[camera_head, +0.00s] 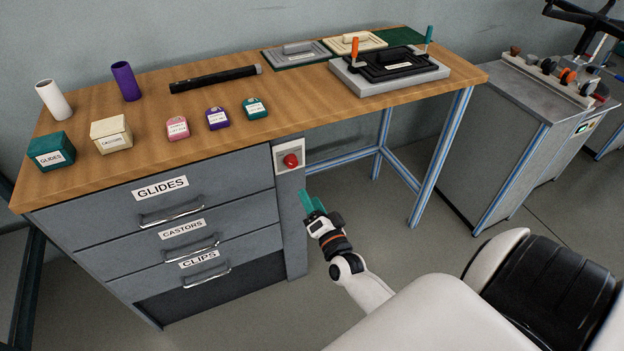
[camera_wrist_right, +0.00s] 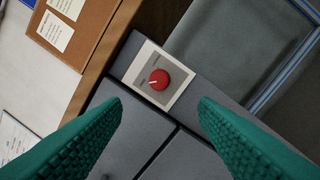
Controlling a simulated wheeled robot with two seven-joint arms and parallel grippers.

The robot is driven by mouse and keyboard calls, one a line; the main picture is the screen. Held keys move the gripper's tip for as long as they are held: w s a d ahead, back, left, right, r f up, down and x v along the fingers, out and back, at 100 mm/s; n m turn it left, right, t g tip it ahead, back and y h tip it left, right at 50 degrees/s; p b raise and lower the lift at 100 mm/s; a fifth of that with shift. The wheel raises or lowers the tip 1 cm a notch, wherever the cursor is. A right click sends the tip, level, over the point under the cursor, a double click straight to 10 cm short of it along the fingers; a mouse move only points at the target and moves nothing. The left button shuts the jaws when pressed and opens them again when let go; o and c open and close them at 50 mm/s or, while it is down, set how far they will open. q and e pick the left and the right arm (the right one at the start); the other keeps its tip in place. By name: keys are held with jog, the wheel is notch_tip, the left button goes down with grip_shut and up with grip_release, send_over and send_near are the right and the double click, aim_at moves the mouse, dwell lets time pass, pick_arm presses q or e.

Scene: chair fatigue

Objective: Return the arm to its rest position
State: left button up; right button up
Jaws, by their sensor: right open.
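My right gripper (camera_head: 312,201) is in front of the workbench, below and a little right of the red knob (camera_head: 291,160) on its pale plate. Its green fingers are apart with nothing between them. In the right wrist view the two fingers (camera_wrist_right: 160,115) stand wide apart, and the red knob (camera_wrist_right: 159,79) with a white mark shows beyond them, not touched. The right arm reaches in from the lower right. My left gripper is not in view.
The wooden bench top (camera_head: 215,125) holds small boxes, two tubes, a black bar (camera_head: 215,79) and a grey fixture (camera_head: 390,78). Below are drawers (camera_head: 170,205) with metal handles. A grey cabinet (camera_head: 500,130) stands at the right. Open floor (camera_head: 385,235) lies between.

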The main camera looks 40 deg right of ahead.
dwell(0.4)
jog(key=s+a+f+n+g+y+p, duration=0.15)
jog(key=s+a+f+n+g, duration=0.35)
jog(key=f, duration=0.7)
jog(key=s+a+f+n+g+y, duration=0.25)
jog(key=s+f, duration=0.35)
jog(key=f, duration=0.6)
jog(key=s+a+f+n+g, duration=0.1)
jog(key=s+f+n+g, duration=0.2)
jog(key=s, duration=0.7)
jog(key=s+a+f+n+g, duration=0.1)
jog(key=s+f+n+g, duration=0.2)
jog(key=s+f, duration=0.4)
jog(key=s+a+f+n+g+p, duration=0.1)
jog(key=s+f+n+g, duration=0.2)
jog(key=s, duration=1)
jog(key=shift+s+a+f+g, duration=0.3)
jog(key=shift+f+g, duration=0.25)
jog(key=shift+f, duration=0.4)
jog(key=shift+w, duration=0.1)
